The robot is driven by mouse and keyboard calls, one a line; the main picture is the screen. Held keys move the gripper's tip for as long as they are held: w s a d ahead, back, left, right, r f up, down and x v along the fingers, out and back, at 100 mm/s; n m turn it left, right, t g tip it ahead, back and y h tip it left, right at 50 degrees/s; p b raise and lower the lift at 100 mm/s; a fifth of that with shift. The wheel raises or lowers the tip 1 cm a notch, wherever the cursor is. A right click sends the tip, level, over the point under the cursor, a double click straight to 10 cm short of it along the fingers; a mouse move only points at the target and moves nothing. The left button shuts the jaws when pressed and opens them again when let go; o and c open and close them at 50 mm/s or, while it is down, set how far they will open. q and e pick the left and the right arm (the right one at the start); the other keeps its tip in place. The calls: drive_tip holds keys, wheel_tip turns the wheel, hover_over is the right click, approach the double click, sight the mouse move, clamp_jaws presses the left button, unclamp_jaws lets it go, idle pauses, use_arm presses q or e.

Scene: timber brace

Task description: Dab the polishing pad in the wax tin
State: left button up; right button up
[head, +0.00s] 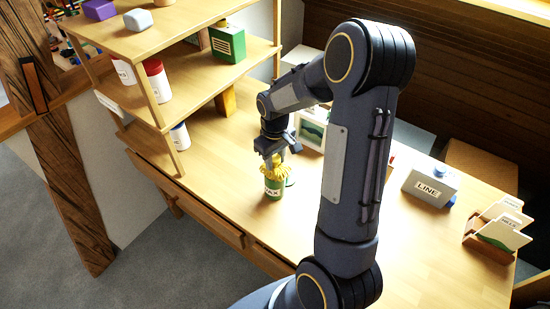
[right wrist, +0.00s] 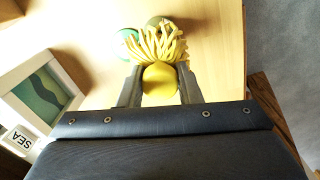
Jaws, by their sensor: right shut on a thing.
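My right gripper (head: 273,158) is shut on a yellow polishing pad (right wrist: 160,79) with a fringe of thick yellow strands, which also shows in the head view (head: 274,171). The wax tin (head: 273,188), green with a label reading "AX" in part, stands upright on the table right below the fringe. In the right wrist view the strands cover part of a dark olive round shape, likely the tin (right wrist: 160,20). I cannot tell whether the strands touch the wax. My left gripper is not in view.
A teal round thing (right wrist: 124,43) lies beside the tin. A picture frame (right wrist: 42,88) stands close by. A shelf (head: 180,85) with bottles and a green box (head: 227,42) rises at left. A "LINE" box (head: 431,186) and card holder (head: 500,228) stand at right.

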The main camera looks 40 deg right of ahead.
sight(275, 158)
drive_tip(key=shift+f+b, duration=0.5)
drive_tip(key=shift+f, duration=0.1)
idle(1.6)
drive_tip(key=shift+r+p, duration=2.55)
drive_tip(key=shift+r, duration=1.05)
